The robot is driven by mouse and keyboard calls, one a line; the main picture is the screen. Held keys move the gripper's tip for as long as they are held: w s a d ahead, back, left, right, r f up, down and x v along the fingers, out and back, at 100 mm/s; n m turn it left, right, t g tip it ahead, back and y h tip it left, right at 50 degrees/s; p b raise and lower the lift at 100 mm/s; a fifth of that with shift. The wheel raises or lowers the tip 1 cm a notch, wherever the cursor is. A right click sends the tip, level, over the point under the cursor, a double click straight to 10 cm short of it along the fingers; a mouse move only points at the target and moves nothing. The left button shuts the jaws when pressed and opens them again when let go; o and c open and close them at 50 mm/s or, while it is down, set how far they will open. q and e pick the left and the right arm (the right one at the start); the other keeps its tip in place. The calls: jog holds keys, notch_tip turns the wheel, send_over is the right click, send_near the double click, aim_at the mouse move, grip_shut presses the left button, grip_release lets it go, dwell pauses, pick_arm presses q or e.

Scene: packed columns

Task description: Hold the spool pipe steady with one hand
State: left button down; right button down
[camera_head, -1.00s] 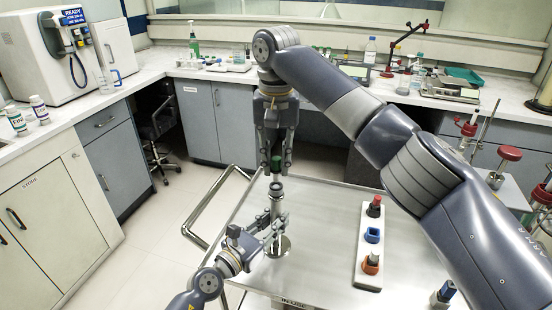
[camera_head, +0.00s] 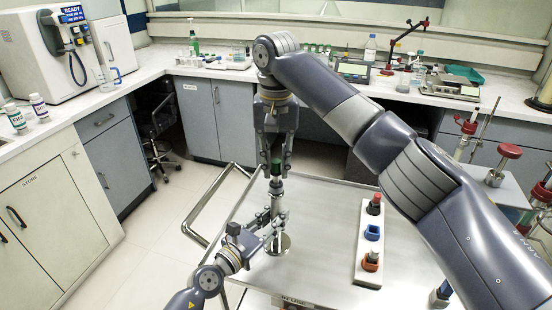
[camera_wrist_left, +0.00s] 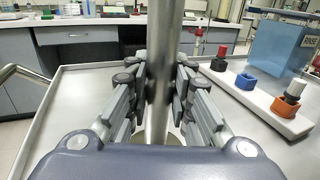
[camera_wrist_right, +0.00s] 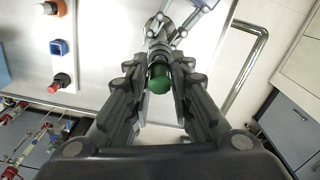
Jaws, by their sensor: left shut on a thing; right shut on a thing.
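The spool pipe (camera_head: 277,205) is a shiny metal tube standing upright on a round flange (camera_head: 279,244) on the steel trolley top. My left gripper (camera_head: 271,222) is shut around the tube at mid-height; the left wrist view shows the tube (camera_wrist_left: 163,75) between its fingers. My right gripper (camera_head: 276,160), pointing down above the pipe, is shut on a green-topped piece (camera_head: 276,169), also seen in the right wrist view (camera_wrist_right: 160,79). The piece is in line with the pipe's top end; whether it touches or enters the pipe I cannot tell.
A white holder strip (camera_head: 367,270) on the trolley, right of the pipe, carries a red-black piece (camera_head: 374,204), a blue square socket (camera_head: 372,232) and an orange holder with a dark piece (camera_head: 371,261). The trolley top between pipe and strip is clear. A rail (camera_head: 205,215) runs along its left.

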aim_at(276, 161)
jog(key=shift+f, duration=0.95)
jog(key=c, duration=1.3)
grip_release()
jog(key=shift+c, duration=0.2)
notch_tip(276, 161, up, 12)
jog(key=shift+f, duration=0.1)
pick_arm(q)
jog(key=c, duration=1.3)
grip_release()
jog(key=shift+c, duration=0.2)
jog(key=shift+s, duration=0.1)
